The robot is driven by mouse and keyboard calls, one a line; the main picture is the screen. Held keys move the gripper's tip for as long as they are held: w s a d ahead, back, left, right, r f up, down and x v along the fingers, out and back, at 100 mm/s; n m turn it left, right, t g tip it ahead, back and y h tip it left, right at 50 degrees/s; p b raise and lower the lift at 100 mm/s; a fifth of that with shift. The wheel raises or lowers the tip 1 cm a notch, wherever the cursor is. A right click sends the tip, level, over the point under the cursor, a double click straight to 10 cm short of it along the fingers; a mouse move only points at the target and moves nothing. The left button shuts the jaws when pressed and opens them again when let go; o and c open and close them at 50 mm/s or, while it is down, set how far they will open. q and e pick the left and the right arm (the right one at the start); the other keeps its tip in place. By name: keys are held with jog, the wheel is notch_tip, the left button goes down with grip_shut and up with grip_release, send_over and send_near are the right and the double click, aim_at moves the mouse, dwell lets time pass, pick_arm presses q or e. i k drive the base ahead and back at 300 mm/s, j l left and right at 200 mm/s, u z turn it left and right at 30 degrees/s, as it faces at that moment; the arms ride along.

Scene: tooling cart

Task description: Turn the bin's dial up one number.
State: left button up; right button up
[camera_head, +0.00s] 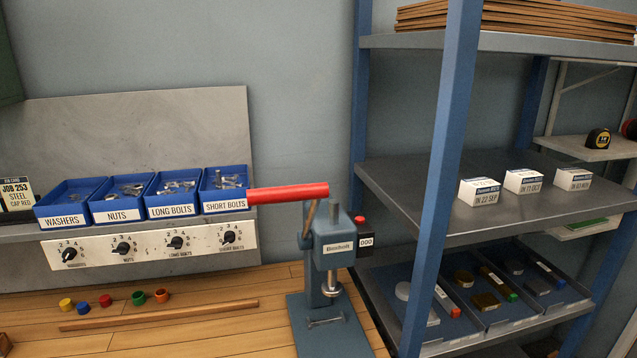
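Four blue bins stand in a row on a ledge at left: the washers bin (45,211), nuts bin (96,206), long bolts bin (151,200) and short bolts bin (206,194). Below them is a white strip (97,248) with a black dial under each bin: the washers dial (69,254), nuts dial (123,248), long bolts dial (176,243) and short bolts dial (229,237). Numbers ring each dial; the exact settings are too small to read surely. Neither of my grippers is in view.
A blue press (333,250) with a red handle (288,193) stands right of the dials, its handle reaching the short bolts bin. Several coloured caps (106,300) and a wooden strip (158,315) lie on the bench. A shelf rack (450,150) fills the right.

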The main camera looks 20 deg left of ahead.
aim_at(230, 236)
jog(key=u, duration=1.5)
